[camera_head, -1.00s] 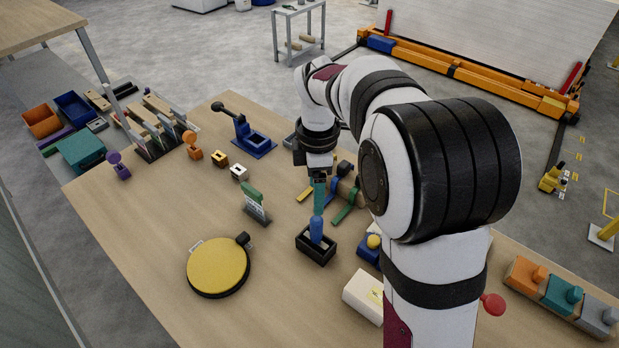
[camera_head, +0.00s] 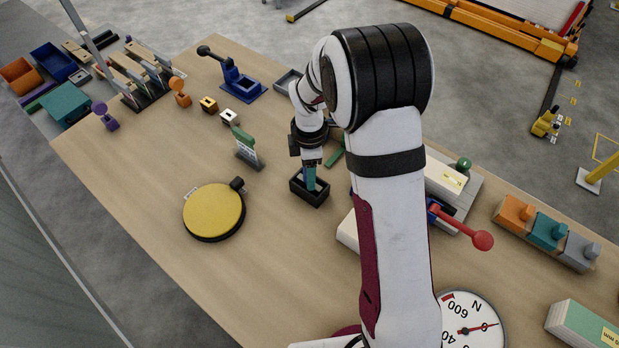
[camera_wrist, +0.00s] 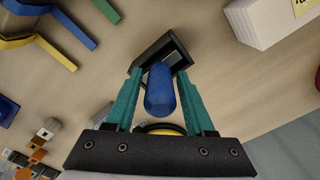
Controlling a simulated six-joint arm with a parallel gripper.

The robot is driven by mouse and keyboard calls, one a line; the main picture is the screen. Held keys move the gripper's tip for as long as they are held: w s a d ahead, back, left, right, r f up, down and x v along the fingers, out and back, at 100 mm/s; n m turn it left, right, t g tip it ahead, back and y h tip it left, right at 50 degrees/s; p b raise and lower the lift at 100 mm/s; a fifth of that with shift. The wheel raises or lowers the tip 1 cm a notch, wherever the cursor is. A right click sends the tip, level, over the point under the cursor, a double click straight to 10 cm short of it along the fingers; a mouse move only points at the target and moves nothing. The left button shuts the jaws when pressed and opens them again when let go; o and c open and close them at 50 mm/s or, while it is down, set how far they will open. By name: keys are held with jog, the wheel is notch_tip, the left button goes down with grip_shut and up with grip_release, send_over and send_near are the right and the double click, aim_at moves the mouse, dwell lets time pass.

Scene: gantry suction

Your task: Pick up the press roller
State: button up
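What I take to be the press roller (camera_wrist: 159,92) shows a rounded blue handle standing up out of a black box holder (camera_wrist: 166,46). Its lower end is hidden inside the holder. In the head view the black holder (camera_head: 309,197) sits on the table, and the handle is mostly covered by my gripper (camera_head: 311,172). In the wrist view the teal fingers of my gripper (camera_wrist: 158,75) are apart, one on each side of the blue handle, with narrow gaps showing.
A round yellow-topped disc (camera_head: 213,211) lies left of the holder, with a green-topped stand (camera_head: 246,147) behind it. Green, blue and yellow strips (camera_wrist: 45,30) lie near the holder. A white block (camera_wrist: 270,20) is on the other side. Bare table lies in front.

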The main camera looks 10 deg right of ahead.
grip_shut()
